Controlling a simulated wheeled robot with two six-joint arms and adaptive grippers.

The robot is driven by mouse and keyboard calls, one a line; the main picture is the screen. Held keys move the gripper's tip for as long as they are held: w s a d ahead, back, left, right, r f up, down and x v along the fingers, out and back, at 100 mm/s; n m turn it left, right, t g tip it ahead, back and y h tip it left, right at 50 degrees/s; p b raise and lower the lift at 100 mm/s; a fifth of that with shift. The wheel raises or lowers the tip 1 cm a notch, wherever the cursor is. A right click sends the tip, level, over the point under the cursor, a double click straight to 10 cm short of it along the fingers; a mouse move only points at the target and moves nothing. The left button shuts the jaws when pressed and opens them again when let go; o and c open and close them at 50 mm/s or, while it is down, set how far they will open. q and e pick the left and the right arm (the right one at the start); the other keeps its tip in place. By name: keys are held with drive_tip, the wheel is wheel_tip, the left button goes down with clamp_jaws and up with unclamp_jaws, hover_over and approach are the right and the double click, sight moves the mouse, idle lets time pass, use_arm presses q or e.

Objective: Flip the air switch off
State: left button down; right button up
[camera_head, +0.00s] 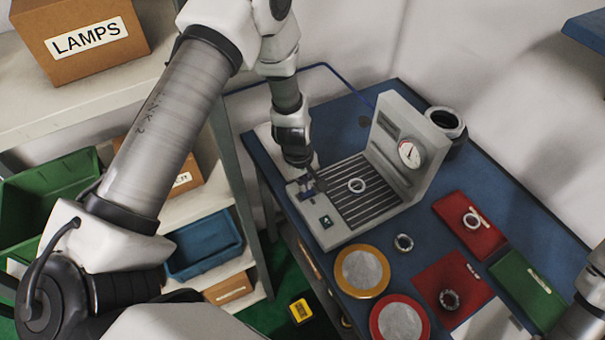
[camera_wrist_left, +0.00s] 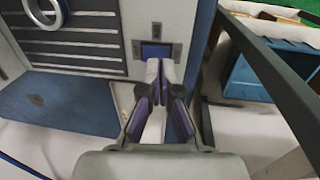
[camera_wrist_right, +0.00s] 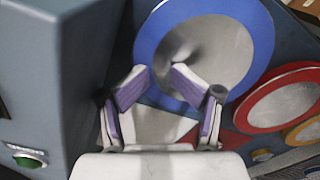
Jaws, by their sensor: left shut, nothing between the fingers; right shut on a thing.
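The air switch shows in the left wrist view as a blue rocker (camera_wrist_left: 157,49) on a grey plate, at the edge of the grey machine (camera_head: 345,232) with the slatted bed. The fingers partly hide the switch in the head view. My right gripper (camera_wrist_right: 160,75) shows in the right wrist view, shut on a blue-rimmed disc (camera_wrist_right: 262,30) with a grey face.
The machine's back panel carries a round gauge (camera_head: 409,154). A green button (camera_head: 326,221) is on the front. Yellow-rimmed (camera_head: 381,290) and red-rimmed (camera_head: 425,325) discs, rings and colored mats fill the blue table's front and right.

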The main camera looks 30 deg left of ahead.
use_arm(q)
drive_tip(key=r, duration=0.4)
drive_tip(key=shift+s+a+r, duration=0.2)
drive_tip(key=shift+s+r, duration=0.05)
drive_tip(key=shift+r, duration=0.05)
